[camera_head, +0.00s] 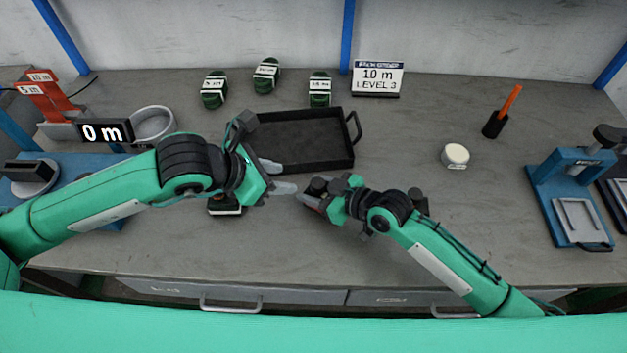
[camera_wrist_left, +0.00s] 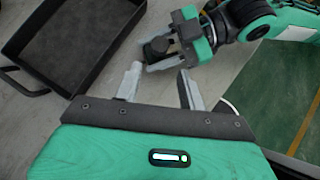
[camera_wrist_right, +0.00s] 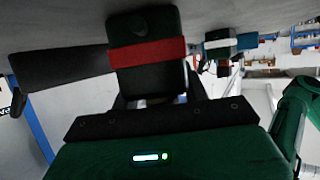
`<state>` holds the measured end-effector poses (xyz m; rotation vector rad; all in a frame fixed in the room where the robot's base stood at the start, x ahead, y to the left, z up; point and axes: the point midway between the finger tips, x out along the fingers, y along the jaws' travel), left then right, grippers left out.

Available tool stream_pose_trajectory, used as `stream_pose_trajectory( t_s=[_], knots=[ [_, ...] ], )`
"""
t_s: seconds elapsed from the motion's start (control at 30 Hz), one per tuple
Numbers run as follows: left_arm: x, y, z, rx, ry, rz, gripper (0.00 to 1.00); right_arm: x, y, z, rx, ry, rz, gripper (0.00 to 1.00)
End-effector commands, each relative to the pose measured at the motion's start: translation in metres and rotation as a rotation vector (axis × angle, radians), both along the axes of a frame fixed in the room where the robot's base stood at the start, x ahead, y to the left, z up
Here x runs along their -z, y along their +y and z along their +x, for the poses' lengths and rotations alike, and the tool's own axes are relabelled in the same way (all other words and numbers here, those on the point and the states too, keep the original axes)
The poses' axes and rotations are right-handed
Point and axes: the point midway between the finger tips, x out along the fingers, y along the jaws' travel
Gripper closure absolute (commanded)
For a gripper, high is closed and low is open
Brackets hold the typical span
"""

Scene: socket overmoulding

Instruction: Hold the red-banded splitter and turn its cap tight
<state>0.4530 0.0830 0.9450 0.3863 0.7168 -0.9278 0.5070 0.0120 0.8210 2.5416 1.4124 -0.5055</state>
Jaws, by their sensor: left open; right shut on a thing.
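The red-banded splitter is a dark green block with a red band (camera_wrist_right: 147,54) and a round black cap (camera_wrist_right: 138,20) on it in the right wrist view. My right gripper (camera_head: 312,194) is shut on it, above the table in front of the tray. The splitter's dark end also shows in the left wrist view (camera_wrist_left: 157,47). My left gripper (camera_head: 278,177) is open and empty just left of the splitter. In the left wrist view its fingers (camera_wrist_left: 161,83) point toward the splitter, with a gap between them and the cap.
A black tray (camera_head: 348,151) lies behind the grippers. A white-banded green block (camera_head: 225,207) stands below my left arm; several more stand at the back. A white round tub (camera_head: 455,155), a pen holder (camera_head: 494,125) and a blue press (camera_head: 562,200) are at right. An orange stand (camera_head: 50,100) is at left.

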Motion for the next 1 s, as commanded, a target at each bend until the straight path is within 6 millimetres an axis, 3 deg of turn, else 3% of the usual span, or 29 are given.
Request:
stream_pose_trajectory(
  t_s=[0.6,1.0],
  knots=[
    [0.074,-0.061,0.042,-0.002,0.004,0.0,0.59,0.0,0.0,0.0,0.0,-0.001,0.001,0.77],
    [0.081,-0.067,0.045,-0.002,0.003,0.0,0.59,0.0,0.0,0.0,0.0,-0.001,0.001,0.77]
  ],
)
